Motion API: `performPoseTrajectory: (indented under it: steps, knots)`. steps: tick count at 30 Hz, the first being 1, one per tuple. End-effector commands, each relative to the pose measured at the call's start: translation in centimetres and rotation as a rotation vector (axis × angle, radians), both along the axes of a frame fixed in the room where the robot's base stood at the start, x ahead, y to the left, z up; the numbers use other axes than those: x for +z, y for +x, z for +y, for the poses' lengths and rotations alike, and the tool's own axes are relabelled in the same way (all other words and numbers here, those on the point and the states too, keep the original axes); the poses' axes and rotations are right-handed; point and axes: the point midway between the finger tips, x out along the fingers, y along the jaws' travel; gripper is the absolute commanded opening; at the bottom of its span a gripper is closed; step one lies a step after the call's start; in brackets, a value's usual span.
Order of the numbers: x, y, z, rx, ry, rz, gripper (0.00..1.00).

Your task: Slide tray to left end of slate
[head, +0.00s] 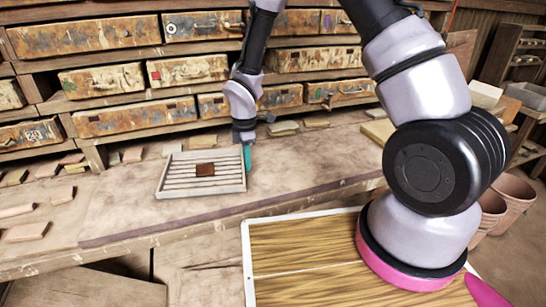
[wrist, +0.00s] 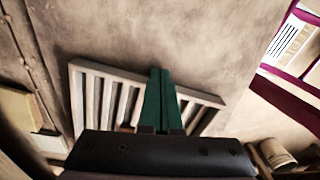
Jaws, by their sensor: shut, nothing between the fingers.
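The tray (head: 174,186) is a pale grey slatted frame lying flat on the worktop, with a small dark brown tile (head: 205,169) on its slats. My gripper (head: 248,168) points down at the tray's right end, its green fingers close together and empty. It looks very near or touching the tray's right rim; I cannot tell which. In the wrist view the shut fingers (wrist: 160,75) cover part of the tray (wrist: 90,98), and the tile is mostly hidden. The slate (head: 130,207) seems to be the brownish slab under the tray, with a darker front edge.
Several loose tiles (head: 28,232) lie on the worktop left of the tray, and more lie behind it. Worn drawers (head: 135,124) line the back. A white-framed wooden panel (head: 300,245) is in front. Clay pots (head: 510,197) stand at the right. The slab just left of the tray is clear.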

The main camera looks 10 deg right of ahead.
Motion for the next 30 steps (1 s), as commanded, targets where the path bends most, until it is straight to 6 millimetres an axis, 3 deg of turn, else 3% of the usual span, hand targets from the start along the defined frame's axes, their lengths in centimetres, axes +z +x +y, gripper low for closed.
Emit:
performPoseTrajectory:
  steps: [3, 15, 21, 30]
  knots:
    - [0.0, -0.9, 3.8, 0.008, 0.002, -0.001, 0.00]
    - [-0.1, -3.3, 14.7, 0.004, 0.002, -0.001, 0.00]
    - [0.0, -3.7, 16.8, 0.001, 0.001, -0.001, 0.00]
    - [0.0, -3.7, 16.8, 0.001, 0.001, -0.001, 0.00]
